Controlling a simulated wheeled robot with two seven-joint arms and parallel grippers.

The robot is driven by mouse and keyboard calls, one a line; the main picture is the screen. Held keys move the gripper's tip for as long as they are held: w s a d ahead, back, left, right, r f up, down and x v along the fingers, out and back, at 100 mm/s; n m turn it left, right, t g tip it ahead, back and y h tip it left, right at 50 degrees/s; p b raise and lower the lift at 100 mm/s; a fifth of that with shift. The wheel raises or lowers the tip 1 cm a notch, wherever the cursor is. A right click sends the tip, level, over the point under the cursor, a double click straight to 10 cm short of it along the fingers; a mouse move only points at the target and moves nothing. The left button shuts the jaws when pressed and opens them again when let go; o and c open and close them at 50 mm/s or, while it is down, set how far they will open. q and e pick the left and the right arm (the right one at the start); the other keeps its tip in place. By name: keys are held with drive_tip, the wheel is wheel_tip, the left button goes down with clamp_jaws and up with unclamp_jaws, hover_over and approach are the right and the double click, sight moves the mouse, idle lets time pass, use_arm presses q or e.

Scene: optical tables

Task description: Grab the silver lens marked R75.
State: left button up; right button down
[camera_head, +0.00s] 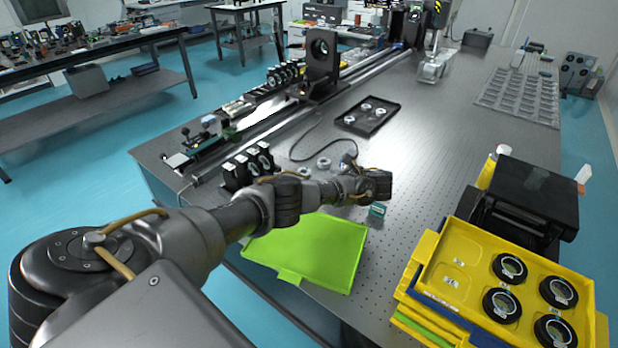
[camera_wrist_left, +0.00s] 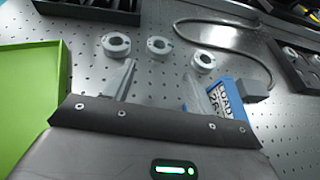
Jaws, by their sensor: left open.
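Three small silver ring-shaped lenses stand out in the left wrist view: a left one (camera_wrist_left: 116,44), a middle one (camera_wrist_left: 159,47) and a right one (camera_wrist_left: 203,61). They lie on the perforated optical table (camera_head: 440,150). No R75 marking is legible, so I cannot tell which lens bears it. In the head view, one silver lens (camera_head: 323,162) shows beyond my left arm. My left gripper (camera_wrist_left: 157,85) is open and empty, its fingers spread on the near side of the lenses, apart from them. It also shows in the head view (camera_head: 376,186). My right gripper is out of view.
A blue-and-white labelled box (camera_wrist_left: 232,100) is close by the right finger. A green tray (camera_head: 312,255) lies left of the gripper in the wrist view. A black tray (camera_head: 367,117) with rings and a dark cable (camera_head: 298,143) lie beyond. Yellow trays (camera_head: 440,275) stand right.

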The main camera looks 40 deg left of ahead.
sight(305, 172)
use_arm(q)
drive_tip(key=shift+w+f, duration=0.2)
drive_tip(key=shift+f, duration=0.15)
drive_tip(key=shift+a, duration=0.15)
drive_tip(key=x, duration=0.4)
drive_tip(key=shift+s+a, duration=0.2)
drive_tip(key=shift+a, duration=0.1)
drive_tip(key=shift+w+a+f, duration=0.15)
drive_tip(key=shift+a+f, duration=0.05)
drive_tip(key=shift+a, duration=0.45)
drive_tip(key=b+x, duration=0.1)
drive_tip(key=x, duration=0.3)
drive_tip(key=shift+a, duration=0.4)
drive_tip(key=c, duration=0.7)
drive_tip(key=shift+c, duration=0.2)
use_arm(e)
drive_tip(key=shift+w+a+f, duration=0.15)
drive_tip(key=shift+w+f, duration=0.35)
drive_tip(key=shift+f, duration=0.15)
use_arm(q)
drive_tip(key=shift+r, duration=0.15)
